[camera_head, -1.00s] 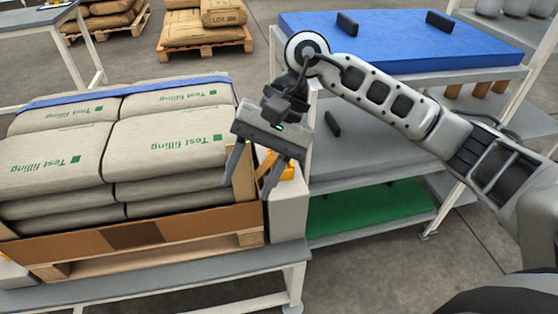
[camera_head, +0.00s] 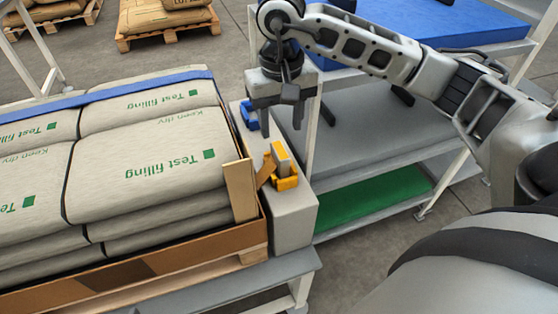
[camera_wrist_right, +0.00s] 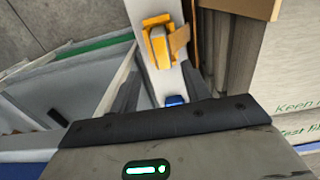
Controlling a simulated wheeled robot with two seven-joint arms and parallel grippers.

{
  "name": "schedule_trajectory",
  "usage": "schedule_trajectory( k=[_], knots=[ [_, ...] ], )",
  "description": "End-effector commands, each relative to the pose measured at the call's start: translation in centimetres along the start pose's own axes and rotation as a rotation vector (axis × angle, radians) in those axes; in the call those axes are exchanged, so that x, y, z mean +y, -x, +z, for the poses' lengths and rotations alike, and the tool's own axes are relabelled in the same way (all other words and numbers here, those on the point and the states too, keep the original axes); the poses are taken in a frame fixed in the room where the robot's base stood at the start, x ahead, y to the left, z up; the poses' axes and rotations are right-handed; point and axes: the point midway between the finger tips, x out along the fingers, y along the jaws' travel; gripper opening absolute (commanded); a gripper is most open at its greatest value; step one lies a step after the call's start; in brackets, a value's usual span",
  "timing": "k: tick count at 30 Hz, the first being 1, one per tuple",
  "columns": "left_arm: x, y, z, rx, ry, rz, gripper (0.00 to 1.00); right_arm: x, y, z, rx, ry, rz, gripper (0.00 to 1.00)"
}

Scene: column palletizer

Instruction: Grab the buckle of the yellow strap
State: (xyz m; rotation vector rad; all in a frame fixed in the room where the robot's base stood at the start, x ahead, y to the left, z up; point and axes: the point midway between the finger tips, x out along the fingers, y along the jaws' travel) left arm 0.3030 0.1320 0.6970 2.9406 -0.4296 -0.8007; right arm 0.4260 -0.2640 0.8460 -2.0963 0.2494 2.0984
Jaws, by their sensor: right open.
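The yellow strap's buckle (camera_head: 285,180) sits on top of a grey block (camera_head: 292,215) beside the stacked sacks. A short tan strap end (camera_head: 265,171) lies at its left side. My right gripper (camera_head: 281,122) is open and empty, pointing down beyond the yellow buckle, near a blue buckle (camera_head: 249,115). In the right wrist view the yellow buckle (camera_wrist_right: 157,45) shows ahead of the spread fingers (camera_wrist_right: 163,88), apart from them. The blue buckle (camera_wrist_right: 175,100) lies between the fingers in that picture, partly cut off by the gripper body. My left gripper is not seen.
Sacks (camera_head: 150,165) with a blue strap (camera_head: 130,92) over them fill the left, with a wooden corner post (camera_head: 240,190) close to the yellow buckle. A shelf rack (camera_head: 370,140) with a green lower sheet (camera_head: 375,193) stands to the right.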

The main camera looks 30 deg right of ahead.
Motion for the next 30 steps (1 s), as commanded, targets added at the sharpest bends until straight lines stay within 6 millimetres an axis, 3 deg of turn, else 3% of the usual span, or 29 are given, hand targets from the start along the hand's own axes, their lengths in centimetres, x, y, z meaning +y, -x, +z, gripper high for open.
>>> schedule_trajectory(
  k=[3,10,18,28,30],
  knots=[
    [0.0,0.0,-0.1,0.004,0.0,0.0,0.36,0.0,-2.0,0.0,-0.003,0.0,0.0,0.47],
    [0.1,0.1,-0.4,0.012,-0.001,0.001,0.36,-0.1,-3.5,0.1,-0.002,0.0,-0.001,0.47],
    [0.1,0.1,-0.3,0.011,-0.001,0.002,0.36,-0.4,-7.3,0.5,-0.003,-0.002,-0.002,0.47],
    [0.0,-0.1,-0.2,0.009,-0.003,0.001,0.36,-0.4,-8.1,0.5,0.001,0.0,-0.002,0.47],
    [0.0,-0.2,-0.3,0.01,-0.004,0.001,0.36,-0.4,-8.1,0.5,0.001,0.0,-0.002,0.31]
  ],
)
